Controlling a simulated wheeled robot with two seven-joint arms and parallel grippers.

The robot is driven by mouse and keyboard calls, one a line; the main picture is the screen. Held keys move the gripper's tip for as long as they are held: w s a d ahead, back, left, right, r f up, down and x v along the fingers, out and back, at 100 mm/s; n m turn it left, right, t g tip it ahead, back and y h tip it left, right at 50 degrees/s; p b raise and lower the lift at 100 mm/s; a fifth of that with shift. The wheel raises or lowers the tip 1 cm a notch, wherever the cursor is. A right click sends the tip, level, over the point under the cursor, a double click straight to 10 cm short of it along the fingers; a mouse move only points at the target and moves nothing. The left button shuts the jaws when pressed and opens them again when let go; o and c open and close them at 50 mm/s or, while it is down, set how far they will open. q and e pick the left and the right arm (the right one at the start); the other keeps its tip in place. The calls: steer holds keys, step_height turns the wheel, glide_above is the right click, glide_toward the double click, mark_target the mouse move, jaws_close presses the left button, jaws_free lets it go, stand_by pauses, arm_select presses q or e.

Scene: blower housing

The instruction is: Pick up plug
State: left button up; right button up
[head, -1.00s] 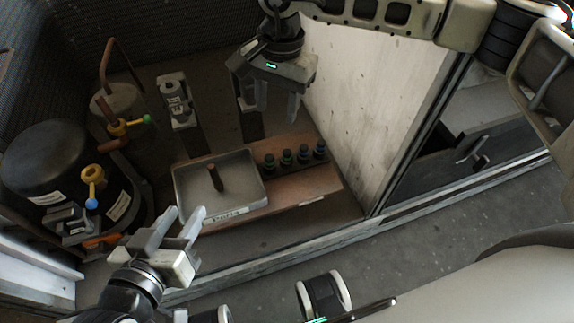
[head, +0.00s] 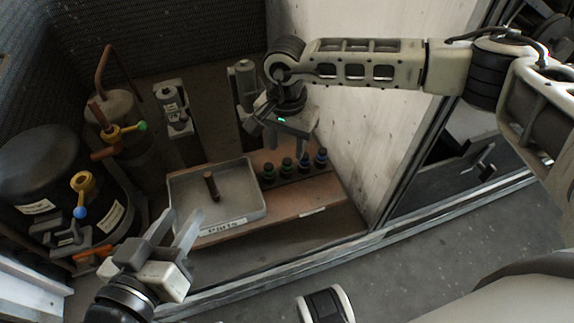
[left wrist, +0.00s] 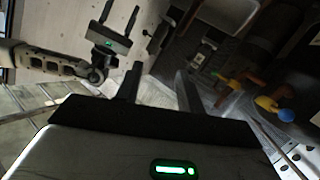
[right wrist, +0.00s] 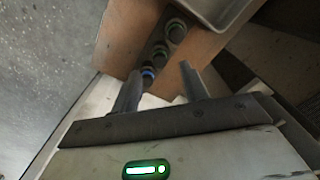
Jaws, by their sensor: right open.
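Several dark round plugs (head: 286,166) with green and blue rings stand in a row on a dark strip on the brown board; they also show in the right wrist view (right wrist: 160,50). My right gripper (head: 288,148) is open and empty just above the row. In the right wrist view its fingers (right wrist: 158,90) point at the blue-ringed end of the row, and the nearest plug (right wrist: 148,72) shows between them. Contact cannot be told. My left gripper (head: 178,225) is open and empty, in front of the tray.
A grey labelled tray (head: 250,212) holds an upright brown peg (head: 211,185). A pale wall (head: 360,150) rises close to the right of the board. A black tank (head: 40,165) and yellow valve fittings (head: 83,184) stand at left.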

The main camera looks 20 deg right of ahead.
mark_target(287, 160)
step_height(287, 160, down, 3)
steer(key=shift+f+b, duration=0.1)
steer(key=shift+b, duration=0.4)
steer(key=shift+f, duration=0.4)
jaws_close()
arm_select(q)
steer(key=shift+w+d+r+n+t+h, duration=0.2)
steer(key=shift+d+r+n+t+h, duration=0.1)
steer(key=shift+r+h, duration=0.1)
arm_select(e)
steer(key=shift+r, duration=0.15)
